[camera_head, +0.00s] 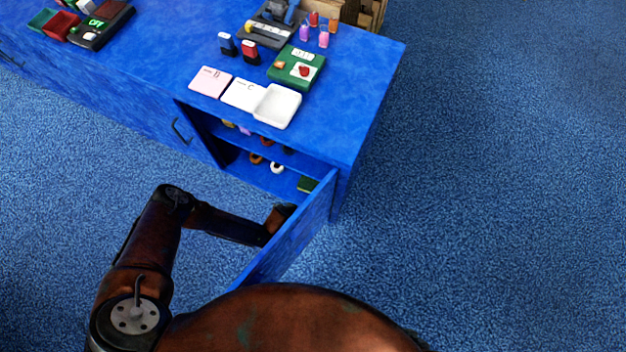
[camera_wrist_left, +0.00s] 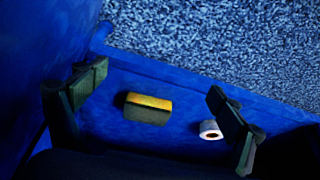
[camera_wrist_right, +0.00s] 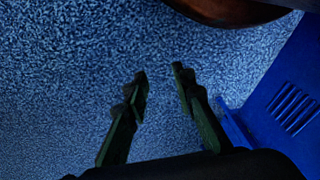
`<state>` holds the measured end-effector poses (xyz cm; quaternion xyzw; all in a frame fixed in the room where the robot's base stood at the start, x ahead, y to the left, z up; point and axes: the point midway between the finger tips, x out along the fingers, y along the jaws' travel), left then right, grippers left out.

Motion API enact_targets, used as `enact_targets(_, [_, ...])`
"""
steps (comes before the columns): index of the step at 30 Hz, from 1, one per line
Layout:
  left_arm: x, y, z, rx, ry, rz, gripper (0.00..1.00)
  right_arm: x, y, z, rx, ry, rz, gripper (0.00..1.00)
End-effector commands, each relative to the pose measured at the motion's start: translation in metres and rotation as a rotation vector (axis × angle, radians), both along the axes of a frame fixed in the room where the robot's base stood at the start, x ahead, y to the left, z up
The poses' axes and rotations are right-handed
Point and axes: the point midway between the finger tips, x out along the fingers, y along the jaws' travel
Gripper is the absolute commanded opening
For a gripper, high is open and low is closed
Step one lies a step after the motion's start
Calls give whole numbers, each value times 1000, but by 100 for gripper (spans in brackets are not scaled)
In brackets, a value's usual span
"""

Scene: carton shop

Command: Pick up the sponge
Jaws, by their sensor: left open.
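The sponge (camera_wrist_left: 149,108), yellow on one side and dark green on the other, lies on a blue cabinet shelf in the left wrist view. My left gripper (camera_wrist_left: 155,88) is open, its fingers apart on either side of the sponge in the picture and not touching it. In the head view my left arm reaches to the open cabinet, and its gripper is largely hidden by the door. A small green thing (camera_head: 307,184) on the shelf there may be the sponge. My right gripper (camera_wrist_right: 158,72) is open and empty, over blue carpet.
The open blue door (camera_head: 290,238) stands beside my left arm. A white roll (camera_wrist_left: 210,130) lies near the right finger in the left wrist view. Several small things sit inside the cabinet. The countertop (camera_head: 345,115) holds pads, a white tray (camera_head: 277,106) and stamps.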

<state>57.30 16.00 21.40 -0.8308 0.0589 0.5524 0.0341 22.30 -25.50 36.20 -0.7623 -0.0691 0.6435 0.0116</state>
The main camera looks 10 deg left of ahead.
Motion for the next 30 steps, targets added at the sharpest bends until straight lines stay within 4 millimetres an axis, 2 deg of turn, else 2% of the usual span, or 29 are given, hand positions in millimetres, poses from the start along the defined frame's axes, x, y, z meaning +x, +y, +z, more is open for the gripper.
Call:
enact_targets(1, [-1, 0, -8, 4, 4, 2, 89, -3, 0, -2, 6, 15, -5, 24])
enact_targets(5, [1, 1, -10, 9, 6, 10, 89, -5, 2, 1, 16, 26, -11, 24])
enact_targets(8, [12, 0, -11, 10, 5, 12, 89, 1, 7, -7, 32, 2, -12, 24])
enact_targets(18, [66, -6, -13, 10, 6, 11, 89, 38, 36, -50, 116, -173, -25, 24])
enact_targets(26, [82, -8, -10, 9, 6, 13, 89, 50, 45, -58, 141, -232, -37, 24])
enact_targets(30, [96, -10, -11, 9, 5, 11, 89, 55, 48, -70, 151, -267, -44, 24])
